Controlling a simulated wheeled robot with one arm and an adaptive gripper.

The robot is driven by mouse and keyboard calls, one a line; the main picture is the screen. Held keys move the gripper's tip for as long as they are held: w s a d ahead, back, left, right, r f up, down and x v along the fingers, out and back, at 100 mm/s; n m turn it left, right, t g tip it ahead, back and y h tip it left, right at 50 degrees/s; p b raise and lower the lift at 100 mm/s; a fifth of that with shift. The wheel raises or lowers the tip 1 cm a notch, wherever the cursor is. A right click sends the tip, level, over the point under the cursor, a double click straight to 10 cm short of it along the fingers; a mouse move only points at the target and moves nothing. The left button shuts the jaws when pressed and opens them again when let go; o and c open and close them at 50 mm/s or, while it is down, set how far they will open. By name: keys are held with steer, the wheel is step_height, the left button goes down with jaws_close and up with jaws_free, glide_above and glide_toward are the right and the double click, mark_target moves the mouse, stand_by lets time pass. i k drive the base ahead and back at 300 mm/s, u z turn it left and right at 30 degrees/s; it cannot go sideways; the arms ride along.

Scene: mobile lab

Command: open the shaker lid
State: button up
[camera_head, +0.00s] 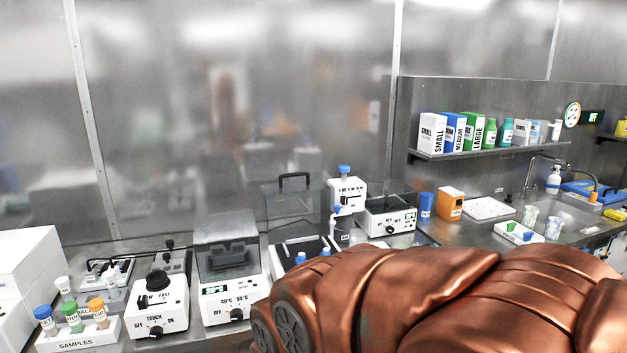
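No label marks any device as the shaker, so I cannot tell which it is. A clear lid with a black handle (295,181) stands behind the bench devices, and a dark tray (300,250) lies in front of it. A white heater-like unit (236,291) marked 40°C and 55°C has a dark see-through lid (226,250), which looks closed. Another white unit with a dial (391,221) has a clear cover above it. My copper-coloured arm fills the lower right and hides part of the bench. My gripper is not in view.
A vortex mixer (158,303) and a sample rack (78,335) with capped tubes stand at the left. A white dispenser with blue caps (346,196) stands mid-bench. A shelf (490,150) holds boxes and bottles. A sink (560,218) is at the right. The left bench is crowded.

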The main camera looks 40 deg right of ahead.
mark_target(277, 236)
steer(key=z, duration=0.65)
steer(key=i, duration=1.35)
steer(key=u, duration=0.5)
